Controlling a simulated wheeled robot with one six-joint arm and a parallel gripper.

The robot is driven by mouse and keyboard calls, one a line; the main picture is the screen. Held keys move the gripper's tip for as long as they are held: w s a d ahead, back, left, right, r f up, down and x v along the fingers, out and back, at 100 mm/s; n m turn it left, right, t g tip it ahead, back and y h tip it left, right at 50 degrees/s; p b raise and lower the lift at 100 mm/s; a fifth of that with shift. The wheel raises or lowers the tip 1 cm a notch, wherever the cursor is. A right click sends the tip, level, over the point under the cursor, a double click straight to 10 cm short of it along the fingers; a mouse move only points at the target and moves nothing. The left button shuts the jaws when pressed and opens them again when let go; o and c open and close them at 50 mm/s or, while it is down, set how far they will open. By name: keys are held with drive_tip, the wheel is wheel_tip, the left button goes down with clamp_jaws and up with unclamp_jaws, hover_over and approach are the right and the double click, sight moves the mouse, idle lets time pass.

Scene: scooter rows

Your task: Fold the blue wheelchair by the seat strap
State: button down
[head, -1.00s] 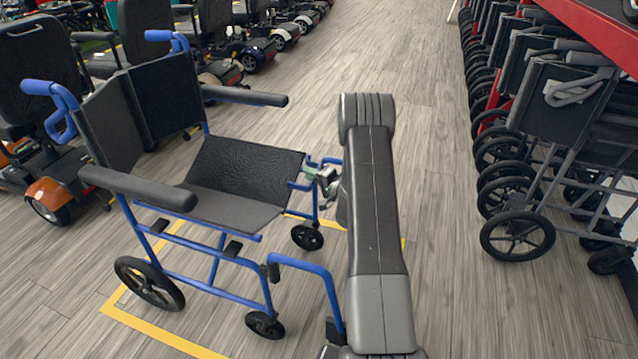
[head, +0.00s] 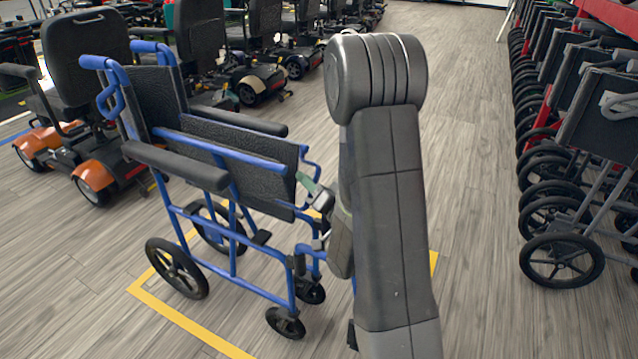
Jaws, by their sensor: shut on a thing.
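The blue wheelchair (head: 236,256) stands left of centre in the head view, with a blue frame, black armrests and a black back. It is drawn in narrow: its armrests are close together and its black seat (head: 244,155) is folded up between them. A green seat strap (head: 307,183) shows at the seat's front edge. My gripper (head: 322,200) is at the strap's end and shut on it. My arm hides part of the gripper and the wheelchair's front right side.
A yellow floor outline (head: 180,322) surrounds the wheelchair's spot. Mobility scooters (head: 92,178) stand close by on the left and along the back. A row of dark folded wheelchairs (head: 562,262) lines the right. The wooden floor between is clear.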

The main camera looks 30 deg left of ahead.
drive_tip(key=shift+s, duration=0.9)
drive_tip(key=shift+n, duration=0.3)
drive_tip(key=c, duration=1.7)
unclamp_jaws()
drive_tip(key=shift+c, duration=0.2)
drive_tip(key=o, duration=0.4)
drive_tip(key=shift+s+r, duration=0.15)
drive_tip(key=shift+s, duration=0.15)
drive_tip(key=shift+w, duration=0.15)
